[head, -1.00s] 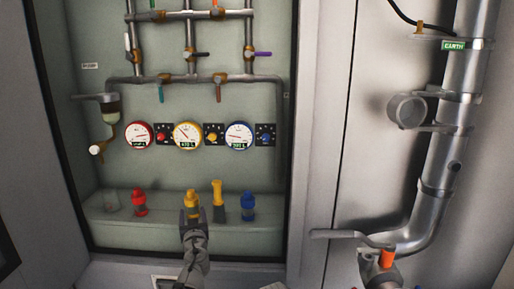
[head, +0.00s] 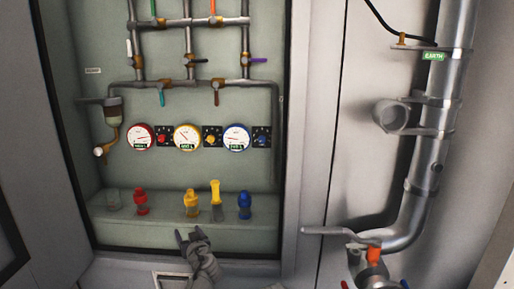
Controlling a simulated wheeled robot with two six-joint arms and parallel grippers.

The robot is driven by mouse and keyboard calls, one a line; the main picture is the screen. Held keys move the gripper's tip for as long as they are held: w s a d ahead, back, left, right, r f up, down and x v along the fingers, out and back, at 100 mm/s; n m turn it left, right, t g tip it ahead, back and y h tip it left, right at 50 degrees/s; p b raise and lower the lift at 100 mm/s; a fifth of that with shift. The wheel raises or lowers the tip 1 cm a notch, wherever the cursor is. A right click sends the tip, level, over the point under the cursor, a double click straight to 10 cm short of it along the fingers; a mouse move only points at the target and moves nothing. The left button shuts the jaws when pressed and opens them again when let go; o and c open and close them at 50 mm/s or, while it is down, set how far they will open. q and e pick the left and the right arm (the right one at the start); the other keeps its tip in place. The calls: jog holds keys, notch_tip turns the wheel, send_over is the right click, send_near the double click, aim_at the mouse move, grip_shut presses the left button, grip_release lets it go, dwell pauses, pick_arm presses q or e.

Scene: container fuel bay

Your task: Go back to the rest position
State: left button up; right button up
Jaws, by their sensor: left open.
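My left gripper (head: 189,235) is open and empty at the front edge of the cabinet's lower ledge, a little below the yellow coupling (head: 191,203). It is apart from the couplings. My right gripper does not show in the head view.
Red, yellow and blue gauges (head: 187,138) sit on the panel above the ledge. Pipes with coloured valve levers (head: 190,62) run above them. At right a large metal pipe (head: 428,150) comes down to an orange-topped fitting (head: 374,256) near a grey lever (head: 335,232).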

pick_arm(q)
jog(key=s+d+f+m+g+h+p, duration=0.2)
jog(key=s+d+f+m+g, duration=0.1)
jog(key=s, duration=0.6)
jog(key=s+d+f+m+g+h+p, duration=0.2)
jog(key=s+d+f+g, duration=0.2)
jog(key=s+d+g, duration=0.2)
jog(key=s+d+f+m+g+h+p, duration=0.2)
jog(key=s+d+g, duration=0.3)
jog(key=s, duration=0.8)
jog(key=shift+d+f+m+p, duration=0.3)
jog(key=shift+d+f+m, duration=0.5)
jog(key=shift+d, duration=0.35)
jog(key=shift+w, duration=0.1)
